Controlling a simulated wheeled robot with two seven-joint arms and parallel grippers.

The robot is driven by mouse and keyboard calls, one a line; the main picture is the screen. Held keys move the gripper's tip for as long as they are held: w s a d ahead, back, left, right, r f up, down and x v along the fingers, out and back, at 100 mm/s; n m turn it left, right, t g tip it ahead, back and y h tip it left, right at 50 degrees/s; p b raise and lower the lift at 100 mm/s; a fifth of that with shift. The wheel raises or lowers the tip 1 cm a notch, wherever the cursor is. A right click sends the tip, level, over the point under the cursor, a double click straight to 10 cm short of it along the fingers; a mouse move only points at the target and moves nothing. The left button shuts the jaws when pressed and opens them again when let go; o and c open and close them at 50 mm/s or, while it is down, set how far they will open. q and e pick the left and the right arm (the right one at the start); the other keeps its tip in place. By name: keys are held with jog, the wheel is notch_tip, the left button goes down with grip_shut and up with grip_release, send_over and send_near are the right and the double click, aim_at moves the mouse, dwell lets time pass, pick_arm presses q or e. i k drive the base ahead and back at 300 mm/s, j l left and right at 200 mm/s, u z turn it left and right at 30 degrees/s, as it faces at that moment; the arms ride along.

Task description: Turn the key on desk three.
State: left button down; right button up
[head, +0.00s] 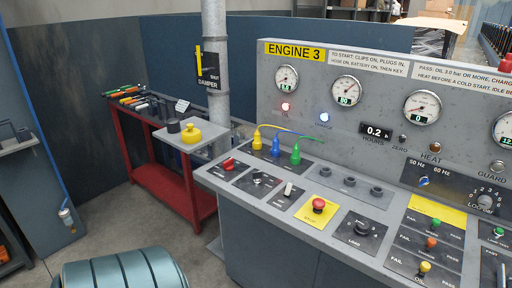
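Desk three is the grey console (240,198) with a yellow "ENGINE 3" sign (294,52) on its upright panel. On its sloped top, a small dark plate holds what looks like the key switch (258,181), between a red switch (229,163) and a pale toggle (288,189). The key is too small to tell how it is turned. Neither of my grippers is in view.
A red stop button (319,205) and a load knob (362,227) sit right of the switches. Yellow, blue and green clips (276,148) stand behind them. A grey pipe (215,70) and a red tool cart (160,188) stand to the left. Grey floor shows between.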

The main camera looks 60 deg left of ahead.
aim_at(257, 175)
jog(key=u, duration=1.75)
